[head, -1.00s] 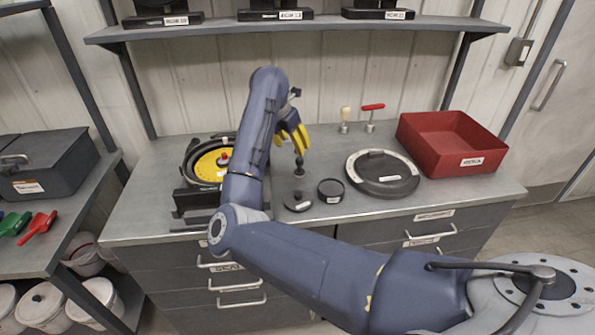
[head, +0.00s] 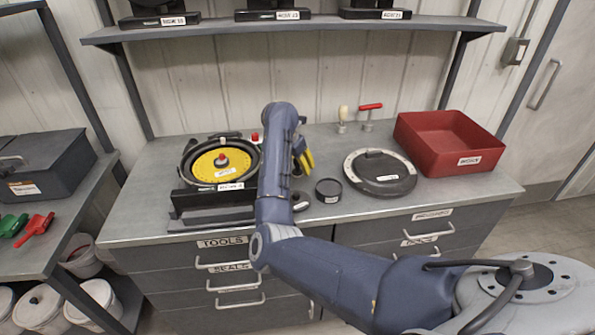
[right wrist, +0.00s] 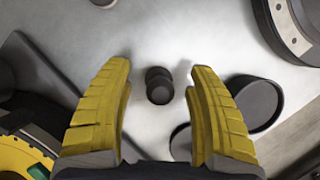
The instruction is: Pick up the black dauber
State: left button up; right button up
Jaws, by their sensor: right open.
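The black dauber (right wrist: 159,85) shows in the right wrist view as a dark, rounded knob seen from above. It stands between and slightly beyond the yellow fingertips of my right gripper (right wrist: 161,75), with a clear gap on both sides. The gripper is open and holds nothing. In the head view, the yellow fingers of my right gripper (head: 306,158) are low over the bench, partly behind my forearm. The forearm and fingers hide the dauber there. My left gripper is in neither current view.
A small round black dish (head: 328,190) and a flat black lid (head: 302,205) sit close by on the bench (head: 350,218). A larger black disc (head: 382,170) and a red bin (head: 447,162) are to the right. The yellow seed-meter plate (head: 205,168) is at left.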

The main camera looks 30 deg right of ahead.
jog(key=shift+x, duration=1.3)
jog(key=c, duration=1.3)
